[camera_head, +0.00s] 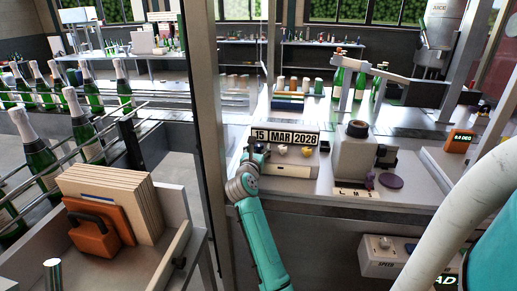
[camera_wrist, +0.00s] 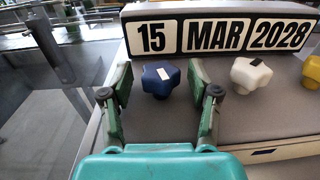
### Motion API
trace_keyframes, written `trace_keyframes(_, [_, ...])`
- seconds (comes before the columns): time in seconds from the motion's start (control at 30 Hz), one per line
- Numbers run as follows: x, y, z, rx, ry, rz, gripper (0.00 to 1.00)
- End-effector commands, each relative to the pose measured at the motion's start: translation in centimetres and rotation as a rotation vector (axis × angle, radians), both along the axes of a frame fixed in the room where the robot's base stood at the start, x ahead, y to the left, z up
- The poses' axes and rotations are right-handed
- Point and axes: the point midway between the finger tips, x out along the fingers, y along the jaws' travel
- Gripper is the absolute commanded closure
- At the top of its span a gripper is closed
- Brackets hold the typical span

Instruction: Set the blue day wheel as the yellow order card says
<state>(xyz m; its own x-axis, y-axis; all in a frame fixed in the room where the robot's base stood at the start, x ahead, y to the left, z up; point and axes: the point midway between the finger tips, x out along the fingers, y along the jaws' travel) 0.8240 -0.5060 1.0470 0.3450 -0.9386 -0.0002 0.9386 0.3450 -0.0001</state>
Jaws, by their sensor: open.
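The blue day wheel (camera_wrist: 161,78) is a lobed knob with a white mark on it, below the day window (camera_wrist: 152,38) that reads 15. In the wrist view my open gripper (camera_wrist: 161,92) has one finger on each side of the blue wheel, with gaps showing between fingers and wheel. The date display (camera_head: 285,137) reads 15 MAR 2028. In the head view my gripper (camera_head: 254,150) is at the left end of the display and mostly hides the blue wheel. I cannot make out a yellow order card in either view.
A white knob (camera_wrist: 250,72) sits right of the blue wheel under MAR, and a yellow knob (camera_wrist: 313,68) is at the right edge under 2028. A grey-white machine (camera_head: 355,155) stands right of the display. A tall post (camera_head: 200,100) rises to the left.

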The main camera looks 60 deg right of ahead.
Motion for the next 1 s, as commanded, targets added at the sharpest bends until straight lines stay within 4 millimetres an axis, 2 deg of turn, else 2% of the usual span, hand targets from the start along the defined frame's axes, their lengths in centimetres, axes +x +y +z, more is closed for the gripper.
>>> trace_keyframes(0.17, [-0.8,2.2,-0.1,0.0,0.0,0.002,0.39])
trace_keyframes(0.4, [-2.4,6.7,-0.1,0.001,0.001,0.003,0.39])
trace_keyframes(0.6, [-3.4,9.7,-0.1,0.001,0.001,0.003,0.39])
trace_keyframes(0.8, [-4.0,10.9,-0.1,0.001,0.001,0.0,0.39])
trace_keyframes(1.0, [-4.0,11.0,-0.1,0.001,0.001,0.0,0.39])
